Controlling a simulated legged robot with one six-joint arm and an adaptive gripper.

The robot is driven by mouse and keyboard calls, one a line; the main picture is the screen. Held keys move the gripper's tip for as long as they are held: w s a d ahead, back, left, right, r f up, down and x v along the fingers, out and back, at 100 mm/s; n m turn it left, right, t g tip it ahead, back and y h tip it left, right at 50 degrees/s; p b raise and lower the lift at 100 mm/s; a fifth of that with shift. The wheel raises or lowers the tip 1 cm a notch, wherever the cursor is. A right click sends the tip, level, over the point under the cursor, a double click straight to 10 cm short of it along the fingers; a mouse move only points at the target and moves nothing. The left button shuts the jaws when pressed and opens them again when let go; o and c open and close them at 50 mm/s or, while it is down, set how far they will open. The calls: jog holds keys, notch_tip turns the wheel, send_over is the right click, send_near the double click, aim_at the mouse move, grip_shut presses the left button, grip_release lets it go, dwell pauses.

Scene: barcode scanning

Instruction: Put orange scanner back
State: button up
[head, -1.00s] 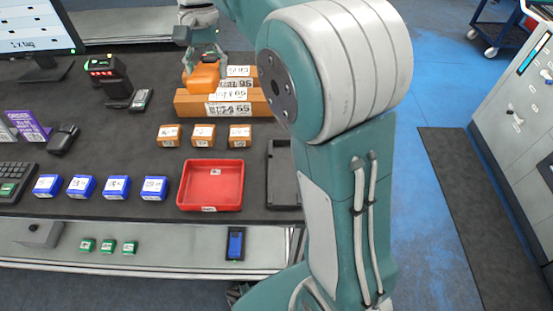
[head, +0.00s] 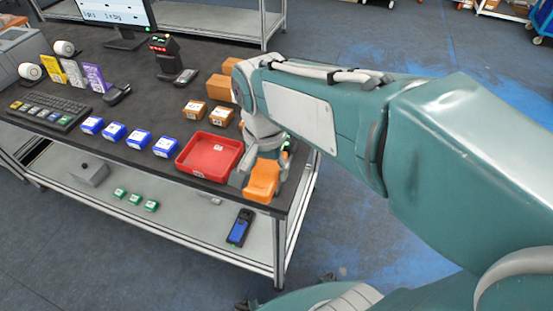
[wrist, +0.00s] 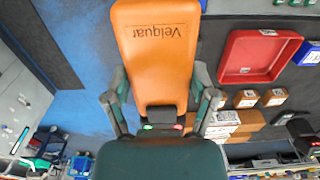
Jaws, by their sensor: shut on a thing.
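The orange scanner (wrist: 155,45) is between the fingers of my gripper (wrist: 160,82). It shows large in the wrist view, with the word "Velquar" upside down on it. In the head view the scanner (head: 262,182) is at the table's front right corner, right of the red tray (head: 183,163). My gripper (head: 263,160) is shut on it from above. Whether the scanner touches the table cannot be told. The black holder seen earlier right of the red tray is hidden behind the gripper and scanner.
Small orange boxes (head: 194,109) stand behind the red tray, blue boxes (head: 138,139) to its left. A blue handheld device (head: 239,228) and green boxes (head: 135,199) lie on the lower shelf (head: 110,165). Open floor (head: 350,225) lies right of the table.

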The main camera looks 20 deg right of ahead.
jog(key=w+d+f, duration=0.1)
jog(key=w+f, duration=0.2)
jog(key=w, duration=0.1)
jog(key=w+d+f, duration=0.1)
jog(key=w+f, duration=0.2)
jog(key=w, duration=0.1)
jog(key=w+d+f, duration=0.2)
jog(key=w, duration=0.2)
jog(key=shift+f, duration=0.4)
jog(key=shift+w+f, duration=0.35)
jog(key=shift+f, duration=0.1)
notch_tip(320, 180, down, 2)
jog(key=shift+a+f, duration=0.15)
jog(key=shift+f, duration=0.4)
jog(key=shift+d, duration=0.2)
jog(key=shift+a+f, duration=0.1)
jog(key=shift+f, duration=0.4)
